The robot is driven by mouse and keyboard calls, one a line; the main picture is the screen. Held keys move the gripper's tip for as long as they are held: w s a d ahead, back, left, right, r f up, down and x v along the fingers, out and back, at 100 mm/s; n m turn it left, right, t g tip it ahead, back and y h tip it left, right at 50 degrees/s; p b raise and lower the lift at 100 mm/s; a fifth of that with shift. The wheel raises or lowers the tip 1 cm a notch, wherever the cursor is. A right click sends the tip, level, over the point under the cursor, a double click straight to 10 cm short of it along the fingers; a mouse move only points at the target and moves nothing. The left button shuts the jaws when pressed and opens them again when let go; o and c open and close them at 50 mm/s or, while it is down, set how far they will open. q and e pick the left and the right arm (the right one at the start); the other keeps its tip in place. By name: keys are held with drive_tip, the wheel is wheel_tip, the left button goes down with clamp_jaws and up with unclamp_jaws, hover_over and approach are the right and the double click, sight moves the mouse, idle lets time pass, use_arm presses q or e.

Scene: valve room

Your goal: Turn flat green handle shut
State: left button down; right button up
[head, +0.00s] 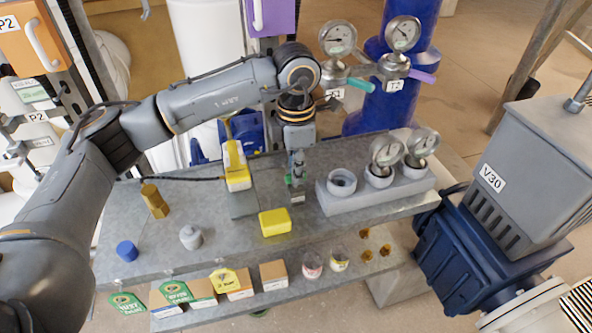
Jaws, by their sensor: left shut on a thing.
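A flat green handle (360,84) sticks out beside the round gauge at the T1 label, in front of the blue cylinder. My left arm reaches across from the left, and my left gripper (297,172) points down over the table, below and left of this handle and apart from it. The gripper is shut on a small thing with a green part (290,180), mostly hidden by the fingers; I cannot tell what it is. A flat purple handle (422,76) is at the T2 label. My right gripper is not in view.
The grey table (220,248) carries a yellow device (236,166), a yellow box (275,222), a brass hex piece (154,201), a blue cap (127,251) and a grey holder (330,200) with gauges. A grey V30 box (515,165) stands right. Small cartons line the lower shelf.

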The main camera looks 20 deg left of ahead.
use_arm(q)
drive_tip(key=shift+r, duration=0.1)
drive_tip(key=c, duration=1.4)
unclamp_jaws()
wheel_tip(320, 180, up, 12)
